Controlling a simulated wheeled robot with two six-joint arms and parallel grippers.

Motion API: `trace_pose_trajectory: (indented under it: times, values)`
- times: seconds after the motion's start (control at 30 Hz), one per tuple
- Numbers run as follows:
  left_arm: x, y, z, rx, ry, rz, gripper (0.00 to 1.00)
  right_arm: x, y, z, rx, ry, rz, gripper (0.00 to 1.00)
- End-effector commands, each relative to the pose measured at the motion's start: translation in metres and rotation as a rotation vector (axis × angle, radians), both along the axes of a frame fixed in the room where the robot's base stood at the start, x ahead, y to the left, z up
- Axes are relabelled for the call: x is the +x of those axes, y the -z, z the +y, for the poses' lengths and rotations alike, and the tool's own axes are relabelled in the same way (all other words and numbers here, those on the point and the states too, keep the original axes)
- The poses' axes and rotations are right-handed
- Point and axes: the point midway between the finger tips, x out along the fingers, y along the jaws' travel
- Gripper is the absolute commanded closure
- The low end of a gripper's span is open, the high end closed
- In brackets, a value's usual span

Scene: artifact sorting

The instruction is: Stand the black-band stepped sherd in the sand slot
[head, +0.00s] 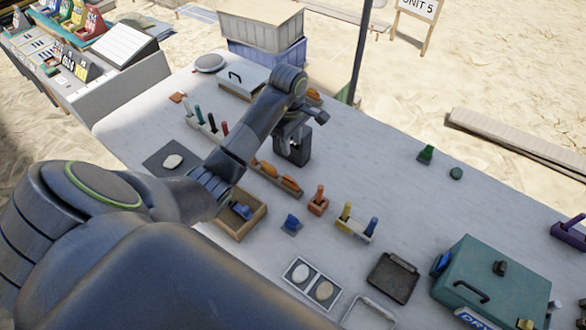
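Several orange-brown sherds stand in a long narrow holder (262,181) in the middle of the table. Two of them, a left sherd (266,169) and a right sherd (291,184), show in front of my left gripper. Another orange piece (314,95) shows just behind my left arm, and a flat one (178,97) lies at the table's far left. At this size I cannot make out a black band or a stepped edge on any of them. My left gripper (294,158) points down just behind the holder; its fingertips are dark and partly hidden. My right gripper is out of view.
A wooden tray (257,222) with a blue piece, an orange peg block (318,205) and a pale peg rack (352,231) stand nearer. A teal box (500,275) stands at right.

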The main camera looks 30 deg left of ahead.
Motion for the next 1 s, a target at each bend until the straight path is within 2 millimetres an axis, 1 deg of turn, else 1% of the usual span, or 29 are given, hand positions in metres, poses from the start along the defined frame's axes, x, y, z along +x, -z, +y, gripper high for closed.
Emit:
trace_pose_trajectory:
  times: [0.13, 0.27, 1.0]
  values:
    - [-0.003, 0.004, 0.005, 0.023, 0.001, 0.024, 0.65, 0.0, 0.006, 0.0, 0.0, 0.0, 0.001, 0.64]
    - [-0.003, 0.016, 0.005, 0.022, 0.001, 0.024, 0.65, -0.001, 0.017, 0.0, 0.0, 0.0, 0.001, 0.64]
    - [-0.003, 0.1, 0.004, 0.02, 0.0, 0.022, 0.65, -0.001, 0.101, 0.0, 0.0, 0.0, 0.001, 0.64]
